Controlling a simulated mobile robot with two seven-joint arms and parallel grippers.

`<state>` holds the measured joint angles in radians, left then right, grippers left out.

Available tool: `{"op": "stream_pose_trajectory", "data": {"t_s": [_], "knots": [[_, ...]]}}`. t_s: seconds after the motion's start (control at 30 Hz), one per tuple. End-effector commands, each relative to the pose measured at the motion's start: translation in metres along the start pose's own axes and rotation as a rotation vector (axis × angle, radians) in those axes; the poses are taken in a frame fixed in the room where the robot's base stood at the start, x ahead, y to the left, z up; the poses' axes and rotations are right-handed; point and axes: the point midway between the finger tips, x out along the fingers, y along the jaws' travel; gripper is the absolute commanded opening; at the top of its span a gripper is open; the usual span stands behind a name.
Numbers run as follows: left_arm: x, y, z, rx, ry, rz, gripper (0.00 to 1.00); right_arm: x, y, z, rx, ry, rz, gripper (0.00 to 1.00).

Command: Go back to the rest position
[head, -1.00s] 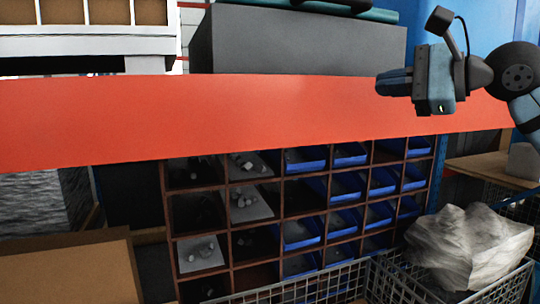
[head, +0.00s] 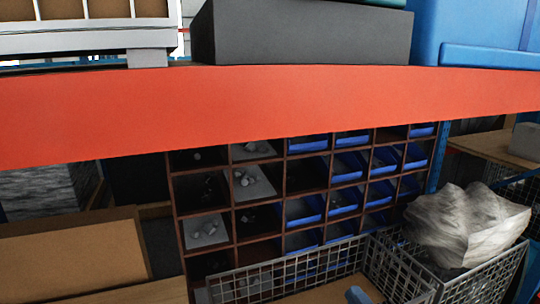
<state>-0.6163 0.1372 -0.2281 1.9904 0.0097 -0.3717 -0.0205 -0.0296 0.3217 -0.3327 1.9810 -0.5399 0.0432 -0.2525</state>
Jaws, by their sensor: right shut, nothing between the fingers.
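Only a small blue-grey tip of my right gripper (head: 357,295) shows at the bottom edge of the head view, right of centre. It is shut with nothing in it. A similar small blue-grey tip at the bottom edge, left of centre, looks like my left gripper (head: 201,296). Too little of it shows to tell its jaws. The rest of both grippers and arms is below the picture. Neither tip appears to hold anything.
A red-orange shelf beam (head: 260,105) crosses the view, with a dark grey box (head: 300,35) and a blue container (head: 480,30) above. Below are a compartment rack (head: 232,220) with blue bins, wire baskets (head: 400,280), a wrapped grey bundle (head: 468,225) and a cardboard box (head: 75,260).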

Motion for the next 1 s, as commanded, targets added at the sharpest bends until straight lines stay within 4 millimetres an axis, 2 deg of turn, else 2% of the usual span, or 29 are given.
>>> {"op": "stream_pose_trajectory", "data": {"t_s": [0.03, 0.13, 0.2, 0.3, 0.4, 0.5, 0.63, 1.0], "knots": [[-0.003, 0.0, -0.004, 0.0, 0.0, 0.0, 0.99, -0.026, -0.027, 0.009, 0.133, -0.096, -0.045, 0.0], [-0.005, 0.0, -0.007, 0.0, 0.0, 0.0, 0.99, -0.079, -0.076, 0.023, 0.388, -0.287, -0.12, 0.0], [-0.006, 0.0, -0.01, 0.0, 0.001, -0.001, 0.99, -0.121, -0.11, 0.027, 0.557, -0.425, -0.168, 0.0], [-0.008, 0.0, -0.012, -0.001, 0.001, -0.001, 0.99, -0.177, -0.15, 0.025, 0.761, -0.602, -0.224, 0.0], [-0.01, 0.0, -0.014, -0.001, 0.0, -0.001, 0.99, -0.223, -0.178, 0.018, 0.915, -0.741, -0.262, 0.0], [-0.01, 0.0, -0.014, -0.001, 0.0, -0.001, 0.99, -0.254, -0.195, 0.01, 1.013, -0.833, -0.285, 0.0], [-0.011, 0.0, -0.014, -0.001, 0.0, -0.002, 0.99, -0.271, -0.204, 0.005, 1.071, -0.887, -0.296, 0.0], [-0.011, 0.0, -0.014, -0.001, 0.0, -0.002, 0.99, -0.272, -0.204, 0.005, 1.073, -0.889, -0.297, 0.0]]}}
